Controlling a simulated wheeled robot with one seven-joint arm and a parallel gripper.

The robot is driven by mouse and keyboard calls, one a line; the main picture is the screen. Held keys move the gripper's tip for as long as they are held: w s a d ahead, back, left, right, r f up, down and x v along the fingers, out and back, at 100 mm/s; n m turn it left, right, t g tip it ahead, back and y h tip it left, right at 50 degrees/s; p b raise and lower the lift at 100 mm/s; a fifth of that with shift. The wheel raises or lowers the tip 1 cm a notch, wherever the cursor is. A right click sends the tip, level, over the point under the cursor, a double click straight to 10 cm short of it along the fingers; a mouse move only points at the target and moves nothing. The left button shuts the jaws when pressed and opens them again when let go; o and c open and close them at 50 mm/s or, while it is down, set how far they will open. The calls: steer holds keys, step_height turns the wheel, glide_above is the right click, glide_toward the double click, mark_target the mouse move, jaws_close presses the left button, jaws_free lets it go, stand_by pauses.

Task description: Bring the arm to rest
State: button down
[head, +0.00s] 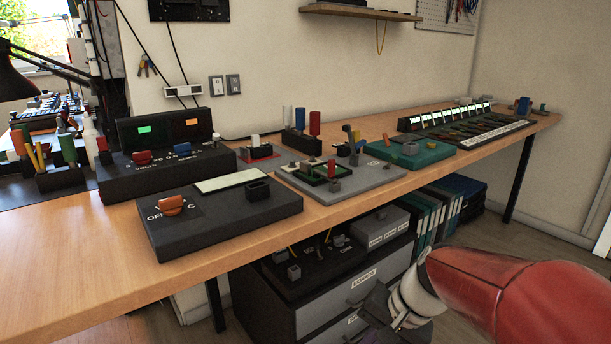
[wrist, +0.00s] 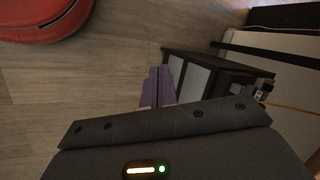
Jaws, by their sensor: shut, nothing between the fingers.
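My gripper (head: 377,308) is at the lower centre-right of the head view, below the front edge of the wooden bench and in front of the grey drawer unit (head: 352,292). The red and white arm reaches in from the right. In the wrist view the two purple fingers (wrist: 158,86) lie together, shut and empty, over the wood floor (wrist: 85,100). The fingers touch nothing that I can see.
The wooden bench (head: 60,285) carries a multimeter (head: 225,212), a power supply (head: 165,165), a grey board (head: 365,185) and a green board (head: 425,158). Binders (head: 440,210) stand under it. Open floor shows in the wrist view. The drawer unit is near the gripper.

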steer(key=s+d+r+n+t+h+p, duration=0.2)
steer(key=s+d+r+n+t+h, duration=0.2)
steer(key=s+r, duration=0.4)
steer(key=shift+s+r+n+h, duration=0.35)
steer(key=shift+s+n, duration=0.35)
steer(key=shift+s, duration=0.5)
steer(key=shift+f, duration=0.1)
